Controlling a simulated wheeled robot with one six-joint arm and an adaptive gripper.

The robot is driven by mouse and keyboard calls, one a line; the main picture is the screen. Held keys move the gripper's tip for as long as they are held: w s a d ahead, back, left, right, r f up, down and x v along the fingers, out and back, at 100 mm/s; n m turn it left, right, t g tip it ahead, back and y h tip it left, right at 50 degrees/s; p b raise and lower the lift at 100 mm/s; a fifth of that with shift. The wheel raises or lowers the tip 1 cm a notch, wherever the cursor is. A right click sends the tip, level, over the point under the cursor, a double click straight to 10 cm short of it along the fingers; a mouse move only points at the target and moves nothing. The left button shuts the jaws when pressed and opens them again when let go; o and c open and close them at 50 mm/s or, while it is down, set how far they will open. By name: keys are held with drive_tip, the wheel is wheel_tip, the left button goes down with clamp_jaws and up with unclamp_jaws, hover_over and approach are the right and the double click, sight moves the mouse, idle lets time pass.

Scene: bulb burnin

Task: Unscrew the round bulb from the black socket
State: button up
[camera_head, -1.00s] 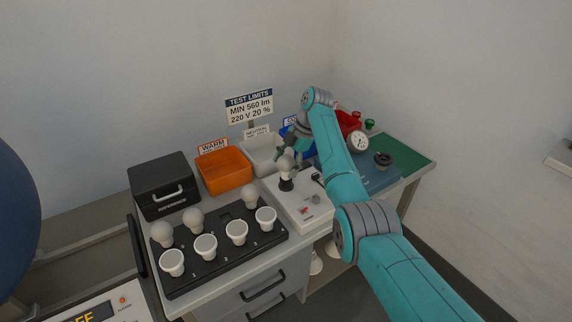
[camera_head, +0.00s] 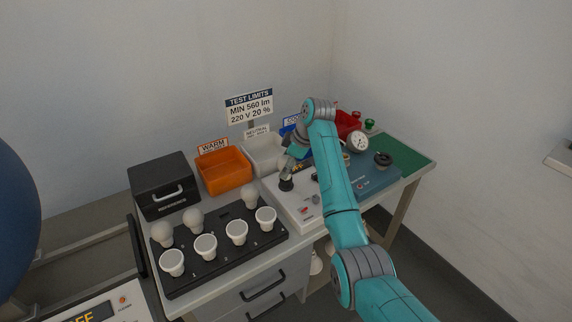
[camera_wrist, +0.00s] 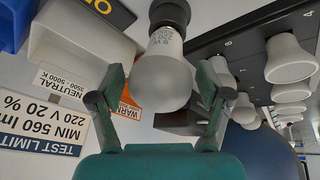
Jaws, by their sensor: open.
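The round bulb (camera_wrist: 160,82) is frosted white with printed text on its neck. It sits in the black socket (camera_wrist: 170,14), which also shows in the head view (camera_head: 286,185) on a white test box (camera_head: 307,213). My gripper (camera_wrist: 160,74) is open, with one finger on each side of the bulb. The fingertips flank the globe, and small gaps seem to remain; contact is not clear. In the head view my gripper (camera_head: 293,166) comes down at a tilt over the socket and hides most of the bulb.
A black rack (camera_head: 222,262) with several bulbs stands at the front left. A black case (camera_head: 163,186) is at the left.

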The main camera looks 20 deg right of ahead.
drive_tip(key=m+t+h, duration=0.1)
drive_tip(key=m, duration=0.3)
drive_tip(key=shift+m, duration=0.3)
drive_tip(key=m+h, duration=0.1)
drive_tip(key=m, duration=0.2)
drive_tip(key=shift+t+h, duration=0.3)
drive_tip(key=shift+h, duration=0.1)
drive_tip(key=m+h, duration=0.1)
drive_tip(key=m, duration=0.2)
drive_tip(key=m+h, duration=0.1)
drive_tip(key=m, duration=0.2)
drive_tip(key=shift+m+h, duration=0.3)
drive_tip(key=shift+m, duration=0.1)
